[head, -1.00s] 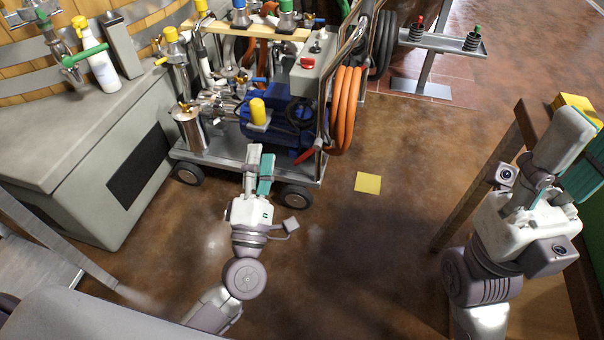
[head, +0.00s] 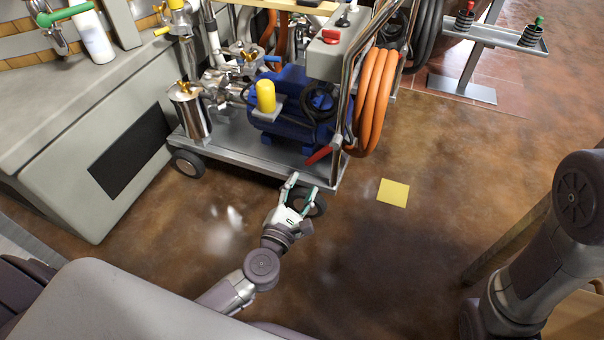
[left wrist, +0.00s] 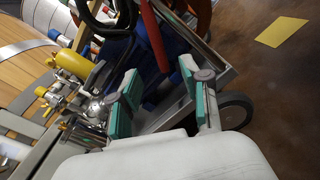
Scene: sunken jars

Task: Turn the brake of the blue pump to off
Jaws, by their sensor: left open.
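The blue pump (head: 283,132) sits on a grey wheeled cart (head: 235,150). A red lever (head: 319,155) sticks out low at the cart's right front corner, beside the pump; I take it for the brake. It also shows in the left wrist view (left wrist: 155,36), beyond my fingers. My left gripper (head: 301,187) is open and empty, just in front of the cart's edge and over the front right wheel (head: 318,206). In the left wrist view its two teal-padded fingers (left wrist: 160,78) are spread apart. My right gripper is out of view; only its arm shows at the right.
Orange hose coils (head: 374,100) hang on the cart's right side, beside a metal handle frame. A grey box with a red knob (head: 331,37) is above the pump. A yellow square (head: 393,192) lies on the floor. The floor in front is clear.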

